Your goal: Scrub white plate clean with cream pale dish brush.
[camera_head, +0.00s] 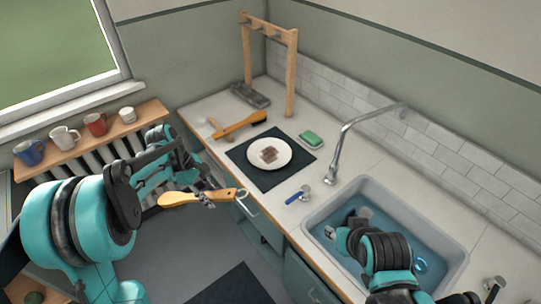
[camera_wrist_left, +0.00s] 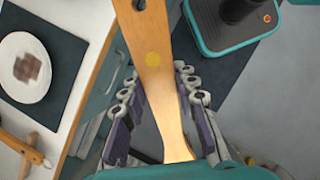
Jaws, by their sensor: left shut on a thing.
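The white plate (camera_head: 283,150) lies on a dark mat on the counter with a brown stain in its middle. The plate also shows in the left wrist view (camera_wrist_left: 20,95). My left gripper (camera_head: 208,198) is shut around a wooden-handled tool (camera_head: 178,199), held over the floor in front of the counter, apart from the plate. In the left wrist view the handle (camera_wrist_left: 158,90) passes between the fingers and has a pale round spot; no bristles show, so I cannot confirm it is the cream pale brush. My right gripper (camera_head: 347,238) is over the sink, its fingers unclear.
An orange-brown wooden tool (camera_head: 240,125) and a paler one (camera_head: 215,129) lie on the counter behind the dark mat (camera_head: 247,171). A green sponge (camera_head: 311,138), wooden rack (camera_head: 290,75) and faucet (camera_head: 340,145) stand near. The water-filled sink (camera_head: 455,262) is at right.

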